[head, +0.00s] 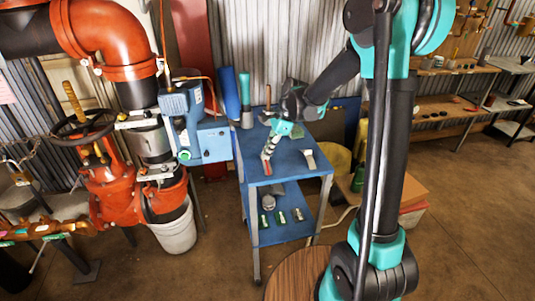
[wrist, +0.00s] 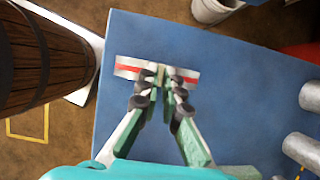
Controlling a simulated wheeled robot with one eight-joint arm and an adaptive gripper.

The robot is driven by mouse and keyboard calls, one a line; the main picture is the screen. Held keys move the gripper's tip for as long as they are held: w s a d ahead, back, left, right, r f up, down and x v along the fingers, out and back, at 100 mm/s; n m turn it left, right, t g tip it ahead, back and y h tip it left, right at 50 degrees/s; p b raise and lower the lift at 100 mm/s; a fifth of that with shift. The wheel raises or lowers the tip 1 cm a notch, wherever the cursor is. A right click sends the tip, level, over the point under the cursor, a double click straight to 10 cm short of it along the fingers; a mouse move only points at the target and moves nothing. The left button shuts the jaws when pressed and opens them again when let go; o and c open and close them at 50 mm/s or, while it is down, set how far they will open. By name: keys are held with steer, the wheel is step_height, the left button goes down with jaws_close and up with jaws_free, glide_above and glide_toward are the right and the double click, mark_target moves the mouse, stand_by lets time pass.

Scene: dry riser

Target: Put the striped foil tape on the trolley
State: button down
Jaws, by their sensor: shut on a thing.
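The striped foil tape (wrist: 128,68) is a short silver-white strip with a red stripe. In the wrist view it lies crosswise between my gripper's (wrist: 162,78) fingertips, which are shut on its middle. In the head view my gripper (head: 270,152) is over the trolley's blue top, near its left side, with the red of the tape (head: 267,166) at the fingertips. The trolley (head: 290,180) has a blue top and a blue lower shelf. The tape is over the blue top (wrist: 220,110); I cannot tell whether it touches it.
A pale flat item (head: 309,158) lies on the trolley top to the right. Several fittings (head: 280,216) stand on the lower shelf. A blue machine (head: 200,135) on the pipework is close on the left. A white bucket (head: 174,232) stands below it. Grey cylinders (wrist: 302,148) show in the wrist view.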

steer(key=shift+f, duration=0.35)
steer(key=c, duration=1.7)
jaws_free()
steer(key=v, duration=1.2)
steer(key=s+d+f+n+t+h, duration=0.1)
steer(key=s+d+f+n, duration=0.3)
steer(key=s+d+n, duration=0.1)
steer(key=s+d+f+n+t+h, duration=0.1)
steer(key=s+d+f+n+t, duration=0.1)
steer(key=s+d+f+n, duration=0.3)
steer(key=s+d+f+n+t+h, duration=0.2)
steer(key=s+d+f+n, duration=0.2)
steer(key=s+d, duration=0.5)
steer(key=shift+s+f+n, duration=0.4)
steer(key=shift+s+f, duration=0.1)
steer(key=shift+s, duration=0.3)
